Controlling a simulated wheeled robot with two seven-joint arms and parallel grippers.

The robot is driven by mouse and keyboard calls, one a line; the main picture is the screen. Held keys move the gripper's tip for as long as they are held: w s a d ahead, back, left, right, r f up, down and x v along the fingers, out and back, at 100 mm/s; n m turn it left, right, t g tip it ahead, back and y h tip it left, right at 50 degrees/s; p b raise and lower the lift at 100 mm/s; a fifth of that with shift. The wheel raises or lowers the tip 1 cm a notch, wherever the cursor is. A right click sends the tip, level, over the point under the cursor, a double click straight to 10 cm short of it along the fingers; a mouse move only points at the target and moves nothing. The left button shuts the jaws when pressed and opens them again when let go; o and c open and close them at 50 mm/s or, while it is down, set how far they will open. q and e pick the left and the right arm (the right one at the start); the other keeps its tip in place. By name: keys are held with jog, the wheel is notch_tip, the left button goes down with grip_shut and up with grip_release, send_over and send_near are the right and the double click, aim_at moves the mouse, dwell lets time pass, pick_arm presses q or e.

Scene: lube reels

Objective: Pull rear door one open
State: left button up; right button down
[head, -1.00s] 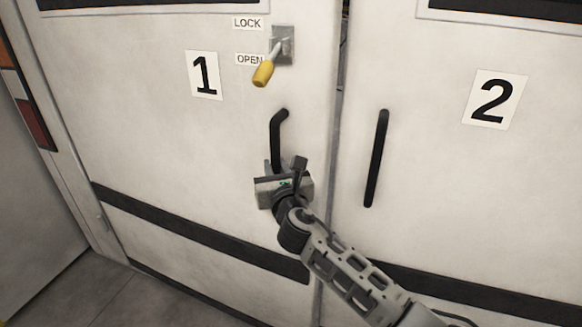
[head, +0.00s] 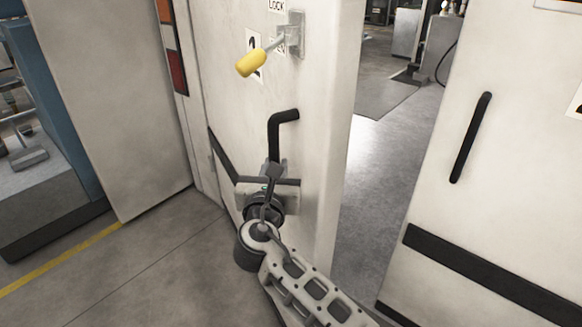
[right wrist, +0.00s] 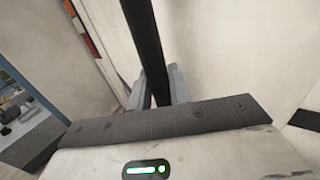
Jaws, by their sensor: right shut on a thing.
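Rear door one (head: 230,103) is a white panel that stands swung open, with a wide gap between its edge and door two. Its black handle (head: 274,132) is gripped low down by my right gripper (head: 273,170). In the right wrist view the handle (right wrist: 143,40) runs between the two grey fingers (right wrist: 160,88), which are shut on it. The yellow-tipped lock lever (head: 252,63) sits on a metal plate above the handle, and its tip points down and left. The number label behind it is partly hidden. My left gripper is not in view.
Door two (head: 420,205) is at the right with its own black handle (head: 470,137). Grey floor (head: 365,190) and equipment show through the gap. At the left are a grey panel (head: 115,90), a blue machine (head: 50,110) and a yellow floor line (head: 60,261).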

jog(key=shift+s+a+f, duration=0.1)
jog(key=shift+s+a, duration=0.2)
jog(key=shift+a, duration=0.1)
jog(key=c, duration=1.5)
grip_release()
jog(key=shift+o, duration=0.8)
jog(key=shift+s, duration=0.1)
